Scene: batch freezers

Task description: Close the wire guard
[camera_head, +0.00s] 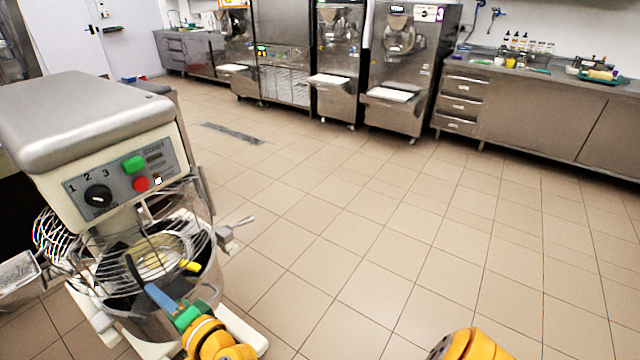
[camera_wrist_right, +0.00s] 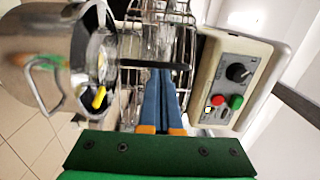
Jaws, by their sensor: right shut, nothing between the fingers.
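The planetary mixer (camera_head: 90,125) stands at the left in the head view, with its metal bowl (camera_head: 205,285) below the head. The wire guard (camera_head: 185,240) shows as thin curved bars above the bowl rim. In the right wrist view, the wire guard (camera_wrist_right: 182,20) is a cage of bars beyond the fingertips. My right gripper (camera_head: 132,264) has blue fingers and a green body. It is shut and empty, with its tips at the guard bars in the picture; I cannot tell whether they touch. It also shows in the right wrist view (camera_wrist_right: 165,75). My left gripper is not in view.
The mixer's control panel (camera_wrist_right: 230,85) is close to the right of the fingers in the right wrist view. A yellow-ended item (camera_head: 190,266) shows at the bowl. Batch freezers (camera_head: 405,65) and a steel counter (camera_head: 540,105) line the back. The tiled floor between is clear.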

